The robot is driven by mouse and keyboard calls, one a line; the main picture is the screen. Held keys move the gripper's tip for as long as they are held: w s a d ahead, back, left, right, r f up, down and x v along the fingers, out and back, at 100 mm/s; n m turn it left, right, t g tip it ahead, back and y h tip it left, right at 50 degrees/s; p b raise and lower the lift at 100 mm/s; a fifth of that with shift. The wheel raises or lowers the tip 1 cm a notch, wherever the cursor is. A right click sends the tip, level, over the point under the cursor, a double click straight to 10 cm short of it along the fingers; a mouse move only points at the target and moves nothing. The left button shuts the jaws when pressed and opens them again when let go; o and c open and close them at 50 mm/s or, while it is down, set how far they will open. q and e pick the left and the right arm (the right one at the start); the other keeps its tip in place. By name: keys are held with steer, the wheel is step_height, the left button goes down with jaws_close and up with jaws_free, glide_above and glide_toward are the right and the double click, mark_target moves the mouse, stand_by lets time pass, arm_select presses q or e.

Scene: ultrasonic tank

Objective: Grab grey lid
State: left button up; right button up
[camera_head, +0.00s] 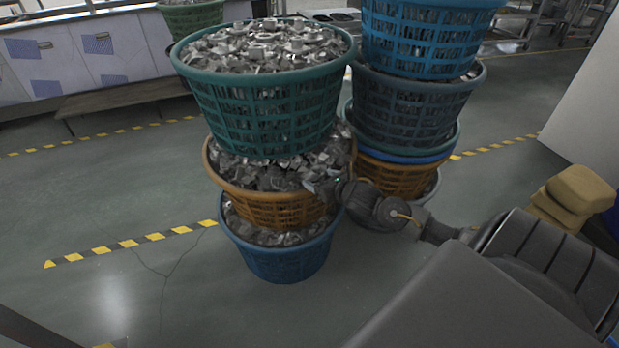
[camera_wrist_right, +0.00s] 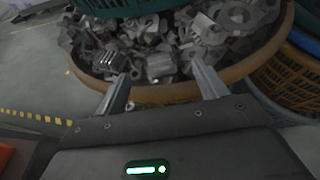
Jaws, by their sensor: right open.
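I cannot make out a grey lid in either view. My right gripper (camera_head: 318,187) is at the right front of the orange basket (camera_head: 270,207) in the middle of the near stack. In the right wrist view my right gripper (camera_wrist_right: 160,75) is open, its two fingers apart and pointing at the grey metal parts (camera_wrist_right: 150,40) heaped in the orange basket, whose rim (camera_wrist_right: 165,95) runs across between the fingers. Nothing is clearly held between them. My left gripper is not in view.
A green basket (camera_head: 262,112) full of metal parts sits on top of the orange one, a blue basket (camera_head: 282,262) below. A second stack with a dark blue-grey basket (camera_head: 415,105) stands right behind. The floor at left is clear.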

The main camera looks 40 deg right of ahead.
mark_target(310, 174)
steer(key=shift+x, duration=3.05)
steer(key=shift+a+f, duration=0.1)
steer(key=shift+f, duration=0.1)
steer(key=c, duration=1.1)
steer(key=shift+r, duration=0.15)
